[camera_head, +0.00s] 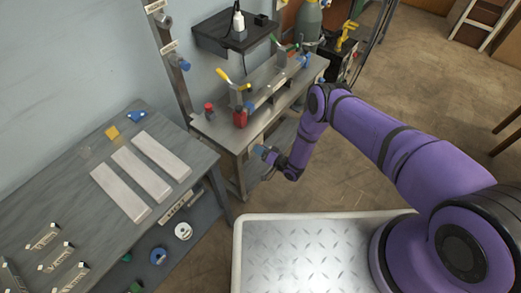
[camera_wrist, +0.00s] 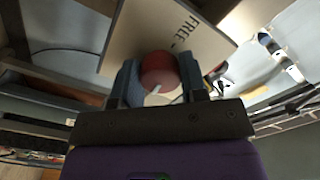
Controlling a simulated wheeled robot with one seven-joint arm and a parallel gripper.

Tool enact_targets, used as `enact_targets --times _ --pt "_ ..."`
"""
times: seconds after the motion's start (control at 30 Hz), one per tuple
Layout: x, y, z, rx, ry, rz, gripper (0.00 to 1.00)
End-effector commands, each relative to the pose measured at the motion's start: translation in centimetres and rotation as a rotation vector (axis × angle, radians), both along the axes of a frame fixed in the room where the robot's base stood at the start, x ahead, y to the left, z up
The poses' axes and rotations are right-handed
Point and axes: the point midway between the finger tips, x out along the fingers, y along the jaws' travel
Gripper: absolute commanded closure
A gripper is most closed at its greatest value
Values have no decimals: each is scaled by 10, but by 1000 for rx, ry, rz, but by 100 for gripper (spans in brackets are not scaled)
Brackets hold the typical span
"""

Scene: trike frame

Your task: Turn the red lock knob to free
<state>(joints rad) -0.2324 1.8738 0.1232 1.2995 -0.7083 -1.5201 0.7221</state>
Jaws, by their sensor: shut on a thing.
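The round red lock knob (camera_wrist: 158,70) sits between the two fingers of my gripper (camera_wrist: 159,78) in the wrist view, and the fingers are shut on its sides. A short white mark shows on the knob's lower edge, slanting to the lower left. Behind the knob is a beige plate (camera_wrist: 130,35) with the word FREE and a small dash at the upper right of the knob. In the head view my gripper (camera_head: 264,153) is at the front side of the metal workbench, and the knob is hidden there.
The metal workbench (camera_head: 213,127) carries a yellow-handled clamp (camera_head: 224,77), a red part (camera_head: 240,118) and a small red-topped piece (camera_head: 209,108). A grey table (camera_head: 75,175) with pale bars stands at the left. A diamond-plate tray (camera_head: 290,265) lies in front. Open floor shows at the right.

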Motion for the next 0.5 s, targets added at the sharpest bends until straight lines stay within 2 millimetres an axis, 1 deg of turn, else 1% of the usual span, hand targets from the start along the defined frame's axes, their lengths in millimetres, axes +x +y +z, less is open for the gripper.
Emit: enact_targets --times 0.5 --pt "0 -1 -1 -293 -372 1 84"
